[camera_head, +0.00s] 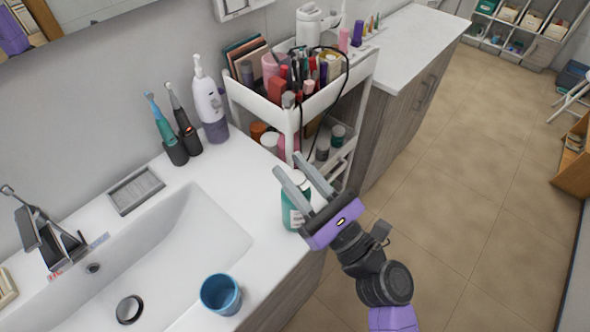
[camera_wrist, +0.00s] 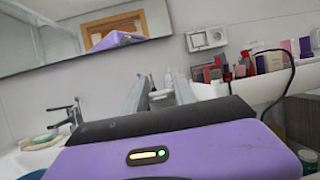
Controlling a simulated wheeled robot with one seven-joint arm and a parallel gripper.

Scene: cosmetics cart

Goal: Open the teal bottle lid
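The teal bottle (camera_head: 293,217) stands upright near the right edge of the white sink counter in the head view. It has a pale label. Its top is pale and partly hidden by my gripper's fingers.
A white cart (camera_head: 312,112) full of cosmetics stands just behind the bottle. A blue cup (camera_head: 221,295) stands at the counter's front. A white-purple dispenser (camera_head: 210,108) and two electric toothbrushes stand along the wall.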

